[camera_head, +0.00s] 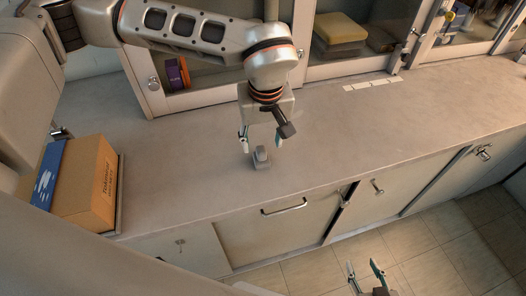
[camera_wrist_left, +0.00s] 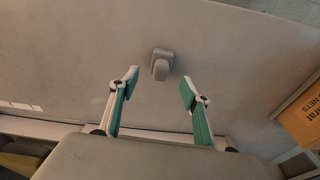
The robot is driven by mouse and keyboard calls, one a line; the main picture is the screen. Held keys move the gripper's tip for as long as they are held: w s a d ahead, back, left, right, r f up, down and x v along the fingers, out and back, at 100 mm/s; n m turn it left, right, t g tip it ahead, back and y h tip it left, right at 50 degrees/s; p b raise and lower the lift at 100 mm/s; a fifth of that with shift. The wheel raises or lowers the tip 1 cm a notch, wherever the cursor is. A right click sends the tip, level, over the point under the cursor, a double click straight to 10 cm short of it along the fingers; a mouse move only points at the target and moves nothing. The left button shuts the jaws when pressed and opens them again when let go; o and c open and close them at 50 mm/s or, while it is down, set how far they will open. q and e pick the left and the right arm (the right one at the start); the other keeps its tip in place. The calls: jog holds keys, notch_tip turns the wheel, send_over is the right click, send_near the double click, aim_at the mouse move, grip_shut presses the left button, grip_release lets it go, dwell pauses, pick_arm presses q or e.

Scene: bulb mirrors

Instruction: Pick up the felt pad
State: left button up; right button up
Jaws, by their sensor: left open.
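A small grey felt pad (camera_head: 261,159) sits on the grey countertop, below my left gripper in the head view. It has a square base with a rounded raised part on top. In the left wrist view the felt pad (camera_wrist_left: 161,63) lies just beyond the fingertips, between their lines. My left gripper (camera_head: 261,147) is open and empty, pointing down over the pad, its teal fingers (camera_wrist_left: 159,84) apart on either side. My right gripper (camera_head: 366,266) shows at the bottom of the head view, over the floor, with its fingers apart and nothing between them.
A cardboard box (camera_head: 91,184) in a tray stands at the counter's left. Glass-fronted cabinets line the back, with a purple box (camera_head: 177,74) and a yellow stack (camera_head: 340,30) inside. White labels (camera_head: 372,84) lie near the back. The counter (camera_head: 400,125) right of the pad is clear.

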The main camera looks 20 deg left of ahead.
aim_at(261, 149)
pick_arm(q)
jog(key=f, duration=0.6)
jog(key=shift+w+a, duration=0.3)
jog(key=shift+c, duration=0.3)
jog(key=shift+r, duration=0.1)
jog(key=c, duration=1.2)
